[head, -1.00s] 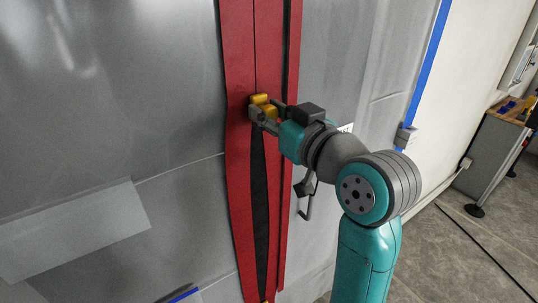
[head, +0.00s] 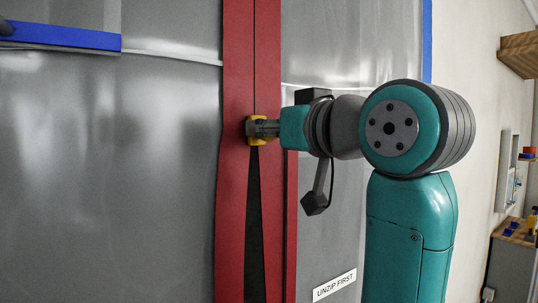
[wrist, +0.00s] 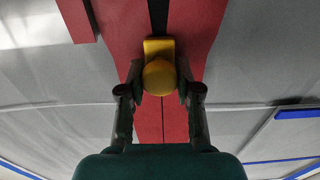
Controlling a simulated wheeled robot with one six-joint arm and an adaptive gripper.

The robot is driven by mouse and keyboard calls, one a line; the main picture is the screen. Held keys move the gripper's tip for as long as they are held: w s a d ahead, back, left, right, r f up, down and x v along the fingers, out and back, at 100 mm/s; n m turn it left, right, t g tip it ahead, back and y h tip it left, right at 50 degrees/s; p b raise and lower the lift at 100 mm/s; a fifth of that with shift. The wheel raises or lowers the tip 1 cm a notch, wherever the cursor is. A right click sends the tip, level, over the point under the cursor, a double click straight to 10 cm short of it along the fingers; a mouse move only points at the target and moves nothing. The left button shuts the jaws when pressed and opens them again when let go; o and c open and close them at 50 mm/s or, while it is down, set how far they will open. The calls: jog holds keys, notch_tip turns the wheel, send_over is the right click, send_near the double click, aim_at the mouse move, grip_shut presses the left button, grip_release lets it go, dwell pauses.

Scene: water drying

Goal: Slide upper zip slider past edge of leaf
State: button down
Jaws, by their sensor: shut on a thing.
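The yellow upper zip slider (head: 256,131) sits on the red zip strip (head: 237,75) of the grey sheet. It also shows in the wrist view (wrist: 160,76), between my two fingers. My gripper (head: 262,129) is shut on the slider from the right in the head view. Above the slider the seam between the red strips is closed. Below it the strips part around a dark gap (head: 254,220). My fingers hide part of the slider in the head view. I cannot make out a leaf edge with certainty.
A blue bar (head: 65,40) crosses the sheet at the upper left. A label reading "UNZIP FIRST" (head: 334,285) is at the lower right. Blue tape (head: 427,40) edges the sheet. A workbench (head: 514,260) stands at the far right.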

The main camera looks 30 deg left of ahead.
jog(key=shift+r, duration=0.35)
jog(key=c, duration=0.8)
grip_release()
jog(key=v, duration=1.2)
jog(key=shift+f, duration=0.1)
jog(key=shift+f, duration=0.1)
